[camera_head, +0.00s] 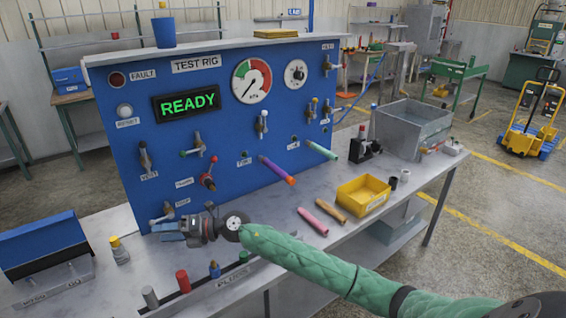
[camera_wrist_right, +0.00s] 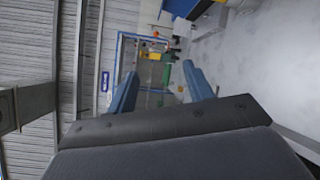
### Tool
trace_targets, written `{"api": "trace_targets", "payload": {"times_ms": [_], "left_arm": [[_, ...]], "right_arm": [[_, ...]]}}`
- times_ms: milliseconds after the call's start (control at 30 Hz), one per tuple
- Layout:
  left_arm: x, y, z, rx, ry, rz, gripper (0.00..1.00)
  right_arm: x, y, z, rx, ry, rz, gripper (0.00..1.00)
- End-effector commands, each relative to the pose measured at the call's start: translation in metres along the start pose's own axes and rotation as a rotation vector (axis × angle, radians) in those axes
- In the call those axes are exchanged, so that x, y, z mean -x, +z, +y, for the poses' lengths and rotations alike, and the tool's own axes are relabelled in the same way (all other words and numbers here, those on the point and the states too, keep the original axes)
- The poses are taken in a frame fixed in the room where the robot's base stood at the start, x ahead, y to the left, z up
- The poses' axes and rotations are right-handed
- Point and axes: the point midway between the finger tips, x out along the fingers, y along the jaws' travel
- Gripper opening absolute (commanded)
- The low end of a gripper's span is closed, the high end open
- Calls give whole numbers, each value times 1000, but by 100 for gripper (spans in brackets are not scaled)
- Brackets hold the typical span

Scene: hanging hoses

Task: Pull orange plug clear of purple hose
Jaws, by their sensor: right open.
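The purple hose (camera_head: 273,168) sticks out from the blue test rig panel and slopes down to the right. The orange plug (camera_head: 291,181) sits at its lower free end, touching the hose. My right gripper (camera_head: 168,232) is low at the front left of the panel, well left of the purple hose and apart from it. In the right wrist view its two blue fingers (camera_wrist_right: 158,72) are spread with nothing between them. Hose and plug cannot be made out in that view. My left gripper is not in view.
A pale green hose (camera_head: 321,150) hangs to the right. A pink piece (camera_head: 313,221) and a tan piece (camera_head: 330,210) lie on the bench near a yellow bin (camera_head: 363,196). Valve handles, including a red one (camera_head: 208,180), jut from the panel. Colored pegs (camera_head: 183,281) stand at the front.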

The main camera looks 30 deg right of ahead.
Motion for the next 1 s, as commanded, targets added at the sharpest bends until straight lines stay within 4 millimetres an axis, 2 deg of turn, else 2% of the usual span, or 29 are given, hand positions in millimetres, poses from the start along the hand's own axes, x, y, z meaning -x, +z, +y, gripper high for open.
{"api": "trace_targets", "payload": {"times_ms": [133,267,367,500,633,800,900,1000], "left_arm": [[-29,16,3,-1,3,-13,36],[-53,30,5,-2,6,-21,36],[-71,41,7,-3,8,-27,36],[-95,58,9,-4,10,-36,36],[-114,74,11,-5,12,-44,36],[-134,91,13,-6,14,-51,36],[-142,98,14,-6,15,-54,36],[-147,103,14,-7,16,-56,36]], "right_arm": [[14,22,-36,151,-208,191,51],[44,49,-71,249,-424,342,51],[79,79,-95,303,-611,442,51],[142,128,-117,337,-892,554,51],[207,175,-122,328,-1144,623,51],[287,226,-110,269,-1432,669,51],[323,247,-100,228,-1555,679,51],[345,258,-91,196,-1633,683,51]]}}
